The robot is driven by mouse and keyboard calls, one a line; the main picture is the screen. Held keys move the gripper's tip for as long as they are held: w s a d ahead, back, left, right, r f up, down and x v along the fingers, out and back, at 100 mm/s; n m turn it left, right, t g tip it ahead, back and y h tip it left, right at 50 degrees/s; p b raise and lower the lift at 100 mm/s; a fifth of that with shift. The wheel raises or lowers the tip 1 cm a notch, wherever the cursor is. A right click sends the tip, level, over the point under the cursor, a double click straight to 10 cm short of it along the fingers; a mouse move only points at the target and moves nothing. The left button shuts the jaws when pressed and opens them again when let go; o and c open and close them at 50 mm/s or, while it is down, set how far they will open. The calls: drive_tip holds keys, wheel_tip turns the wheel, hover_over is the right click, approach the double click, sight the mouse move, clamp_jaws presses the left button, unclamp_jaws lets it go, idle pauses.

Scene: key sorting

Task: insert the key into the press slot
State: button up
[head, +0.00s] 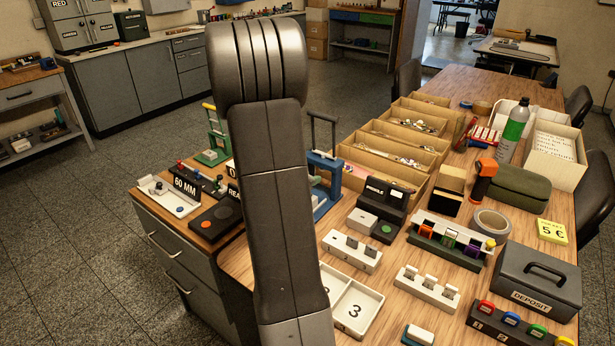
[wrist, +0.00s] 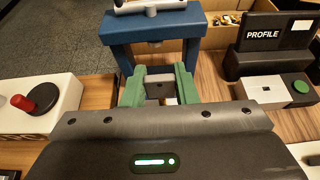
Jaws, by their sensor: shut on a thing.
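The blue press (wrist: 125,55) stands just ahead of my gripper in the wrist view, its crossbar above the fingers. In the head view the press (head: 328,160) shows beside my arm, which hides part of it. My gripper (wrist: 160,78) has green fingers reaching in under the crossbar, close to the press. It is shut on a small piece, taken as the key, between the fingers. Only a little of the key shows, and its outline is unclear. The press slot is hidden behind the fingers, so I cannot tell whether the key is in it.
The PROFILE device (wrist: 265,45) stands to the right, with a white block (wrist: 268,92) and green button (wrist: 301,86). A white box with a red knob (wrist: 21,103) is at left. Key bins (head: 385,155) lie behind. Trays and a deposit box (head: 535,280) fill the right table.

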drive_tip(key=shift+a+f, duration=0.25)
drive_tip(key=shift+f, duration=0.65)
drive_tip(key=shift+a+f+b, duration=0.1)
drive_tip(key=shift+f+b, duration=1.3)
drive_tip(key=shift+b, duration=0.8)
drive_tip(key=o, duration=1)
drive_tip(key=shift+s, duration=0.1)
drive_tip(key=v, duration=1.3)
drive_tip(key=shift+s+a+r, duration=0.15)
drive_tip(key=shift+s+r, duration=0.05)
drive_tip(key=shift+s, duration=0.1)
